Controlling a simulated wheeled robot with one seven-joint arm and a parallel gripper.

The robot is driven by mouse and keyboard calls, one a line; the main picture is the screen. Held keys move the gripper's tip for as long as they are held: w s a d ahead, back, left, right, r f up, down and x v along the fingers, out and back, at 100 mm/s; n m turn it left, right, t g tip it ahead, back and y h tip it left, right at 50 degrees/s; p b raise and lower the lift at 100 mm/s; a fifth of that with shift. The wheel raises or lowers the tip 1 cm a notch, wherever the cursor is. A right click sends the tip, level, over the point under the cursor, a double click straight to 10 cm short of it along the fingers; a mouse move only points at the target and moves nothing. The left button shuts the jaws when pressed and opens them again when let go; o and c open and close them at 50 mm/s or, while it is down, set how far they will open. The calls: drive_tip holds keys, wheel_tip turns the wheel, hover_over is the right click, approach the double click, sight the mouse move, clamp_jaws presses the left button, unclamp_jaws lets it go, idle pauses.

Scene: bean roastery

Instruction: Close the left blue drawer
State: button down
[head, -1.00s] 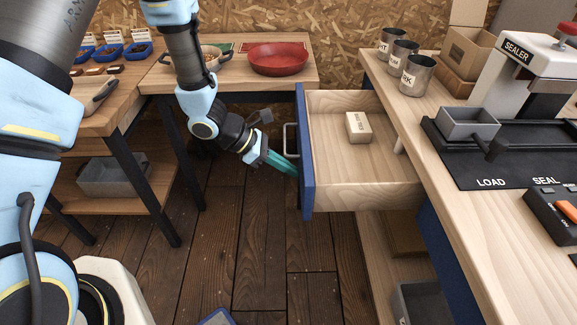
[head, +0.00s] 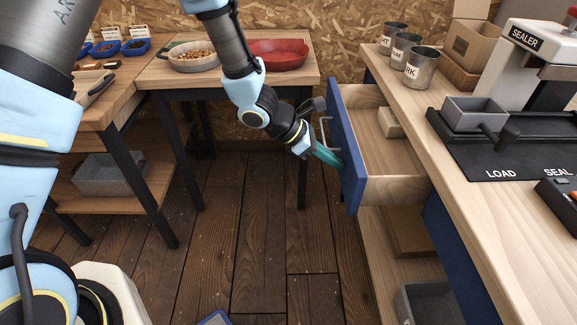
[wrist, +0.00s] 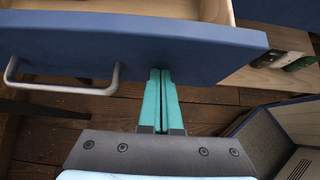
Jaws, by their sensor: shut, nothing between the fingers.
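The blue drawer (head: 349,150) sticks out partly from the left side of the right-hand wooden counter. A small light block (head: 390,122) lies inside it. Its metal handle (wrist: 62,88) is on the blue front, left of my fingers in the wrist view. My gripper (head: 331,158) is shut and empty, with its teal fingertips at the drawer's blue front. In the wrist view the gripper (wrist: 160,75) has its tips at the lower edge of the front, seemingly touching it. The exact contact is hard to make out.
The counter (head: 465,215) holds metal cups (head: 421,68), a sealer (head: 525,60) and a grey tray (head: 474,113). A table with a red pan (head: 277,52) stands at the back. A grey bin (head: 430,303) sits under the counter. Floor left of the drawer is clear.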

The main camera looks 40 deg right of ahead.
drive_tip(key=s+d, duration=0.3)
drive_tip(key=d, duration=0.1)
drive_tip(key=s+d+b, duration=0.1)
drive_tip(key=s+d, duration=0.6)
drive_tip(key=d, duration=0.2)
drive_tip(key=shift+s+d+b, duration=0.1)
drive_tip(key=shift+s+b, duration=0.3)
drive_tip(key=shift+s+d+r, duration=0.1)
drive_tip(key=shift+s+d, duration=0.1)
